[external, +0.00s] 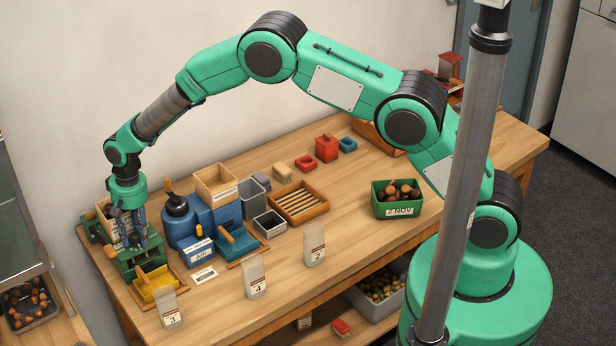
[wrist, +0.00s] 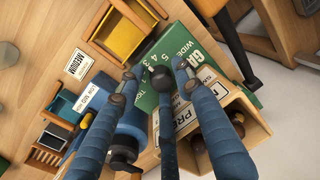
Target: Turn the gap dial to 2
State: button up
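The green gap panel (wrist: 178,62), lettered "GA" and "WIDE" with the numbers 5, 4 and 3 showing, lies under my gripper in the wrist view. A round black knob (wrist: 160,77) shows over its edge, between the fingertips of my gripper (wrist: 156,71). The fingers are spread, with a visible gap on each side of the knob. A dark bar runs from the knob toward the bottom of the picture. I cannot tell which number the dial points to. In the external view my gripper (external: 136,240) is down at the green machine (external: 145,262) and hides the dial.
A yellow tray (external: 158,284) sits in front of the machine. A wooden bin with chestnuts (wrist: 240,120) stands close beside my gripper. A blue machine (external: 200,222) is to the right.

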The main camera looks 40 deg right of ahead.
jog(key=shift+w+d+r+m+p, duration=0.1)
jog(key=shift+w+d+m+p, duration=0.1)
jog(key=shift+m+p, duration=0.2)
jog(key=shift+s+a+m+p, duration=0.1)
jog(key=shift+m+p, duration=1.25)
jog(key=shift+m, duration=0.35)
jog(key=shift+r, duration=0.25)
notch_tip(320, 180, up, 13)
jog(key=d+b, duration=0.1)
jog(key=b, duration=0.1)
jog(key=s+d+r+m+t+b, duration=0.1)
jog(key=s+d+r+b, duration=0.1)
jog(key=d+r, duration=1)
jog(key=shift+s+d+r+t+b, duration=0.3)
jog(key=shift+d+r+b, duration=0.1)
jog(key=shift+d+b, duration=0.4)
